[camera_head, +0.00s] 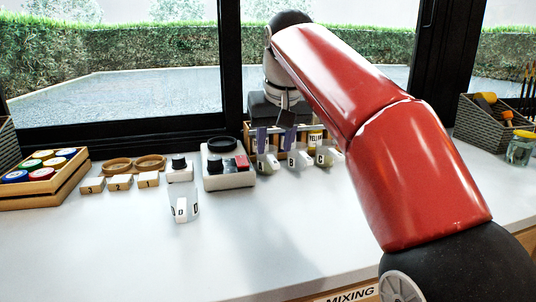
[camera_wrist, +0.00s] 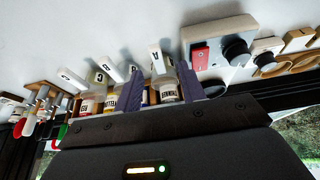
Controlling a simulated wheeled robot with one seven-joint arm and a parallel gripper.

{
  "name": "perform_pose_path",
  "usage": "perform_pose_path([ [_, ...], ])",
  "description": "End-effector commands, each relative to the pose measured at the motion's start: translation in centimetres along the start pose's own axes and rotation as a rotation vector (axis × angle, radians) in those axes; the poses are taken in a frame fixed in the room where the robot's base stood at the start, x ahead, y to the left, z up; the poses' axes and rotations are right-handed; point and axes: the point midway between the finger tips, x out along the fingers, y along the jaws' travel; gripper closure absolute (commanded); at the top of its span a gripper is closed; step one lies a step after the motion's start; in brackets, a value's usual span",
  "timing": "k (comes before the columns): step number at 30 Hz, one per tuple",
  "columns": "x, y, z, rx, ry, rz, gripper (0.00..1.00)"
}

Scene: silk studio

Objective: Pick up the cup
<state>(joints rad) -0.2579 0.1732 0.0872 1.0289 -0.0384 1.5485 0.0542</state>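Several small clear cups with white lettered tags stand on the white counter. Cup A (camera_head: 268,163), cup B (camera_head: 296,160) and cup C (camera_head: 326,157) are in a row before the bottle rack. A clear cup tagged D (camera_head: 184,207) stands apart, nearer the front left. My gripper (camera_head: 275,141) is at the rack, with purple fingers spread apart. In the wrist view my gripper (camera_wrist: 158,90) shows a labelled bottle (camera_wrist: 167,88) and the tag of cup A (camera_wrist: 158,62) in line with the gap between its fingers. I cannot tell how far away they are. Nothing appears gripped.
A white device with a red switch (camera_head: 230,179) stands left of cup A. A dark-capped item (camera_head: 180,170), numbered wooden blocks (camera_head: 120,182) and a crate of coloured jars (camera_head: 42,187) are further left. The window (camera_head: 130,75) is close behind.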

Motion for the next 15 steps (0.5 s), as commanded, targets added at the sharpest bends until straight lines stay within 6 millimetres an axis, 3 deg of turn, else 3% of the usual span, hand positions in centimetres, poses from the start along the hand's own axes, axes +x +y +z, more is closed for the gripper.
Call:
perform_pose_path([
  [5, 1.1, 0.0, 0.0, 0.0, 0.0, 0.0, 0.6],
  [15, 5.7, 0.2, 0.1, 0.0, -0.003, 0.0, 0.6],
])
